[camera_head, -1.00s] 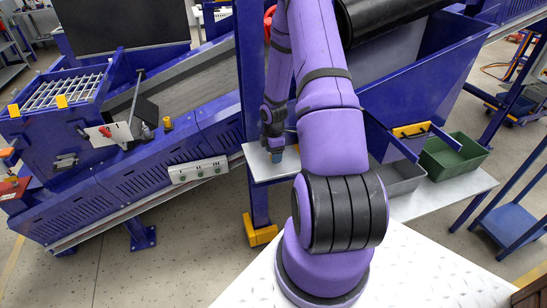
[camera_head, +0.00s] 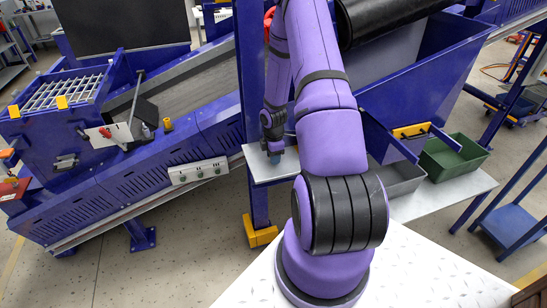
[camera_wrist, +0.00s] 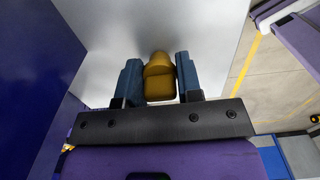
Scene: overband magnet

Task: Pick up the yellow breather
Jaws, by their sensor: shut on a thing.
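The yellow breather (camera_wrist: 159,76) is a small golden-yellow piece with a rounded top, seen between the two blue fingers in the wrist view. My gripper (camera_wrist: 160,80) is shut on it, with a finger against each side. Behind the breather is the pale grey surface of a small shelf (camera_wrist: 205,32). In the head view my gripper (camera_head: 274,158) is small and over the shelf (camera_head: 262,172) beside the blue post. The breather is hidden there by the fingers. I cannot tell whether it still touches the shelf.
The blue post (camera_head: 257,205) stands close by the shelf. A grey bin (camera_head: 400,182) and a green bin (camera_head: 455,157) stand on a light table to the right. A blue conveyor (camera_head: 185,140) with a yellow knob (camera_head: 167,124) lies to the left.

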